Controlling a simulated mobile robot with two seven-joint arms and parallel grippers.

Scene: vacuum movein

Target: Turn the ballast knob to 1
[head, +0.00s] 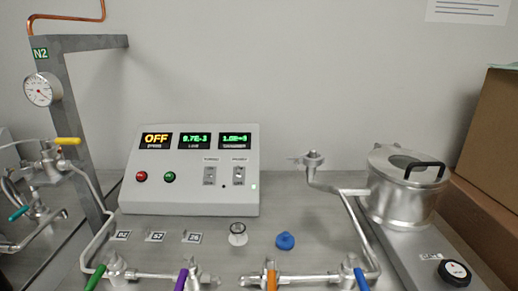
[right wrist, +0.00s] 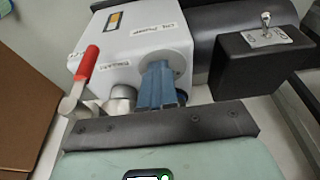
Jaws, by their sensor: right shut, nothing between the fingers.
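In the right wrist view a white pump housing (right wrist: 145,42) carries small labels, one of them by its lower edge (right wrist: 115,78) and hard to read. My right gripper (right wrist: 158,68) is shut and empty, its blue fingers pointing at the housing. A round grey part (right wrist: 179,57) on the housing shows just behind the fingertips and is partly covered. I cannot tell whether it is the ballast knob, or whether the fingers touch it. Its setting is not visible. My left gripper is in neither view.
A valve with a red handle (right wrist: 86,63) and a metal fitting (right wrist: 124,97) are left of the fingers. A black switch box (right wrist: 265,45) is at right. The head view shows a control panel (head: 190,195), a metal pot (head: 395,200) and a black knob (head: 454,272).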

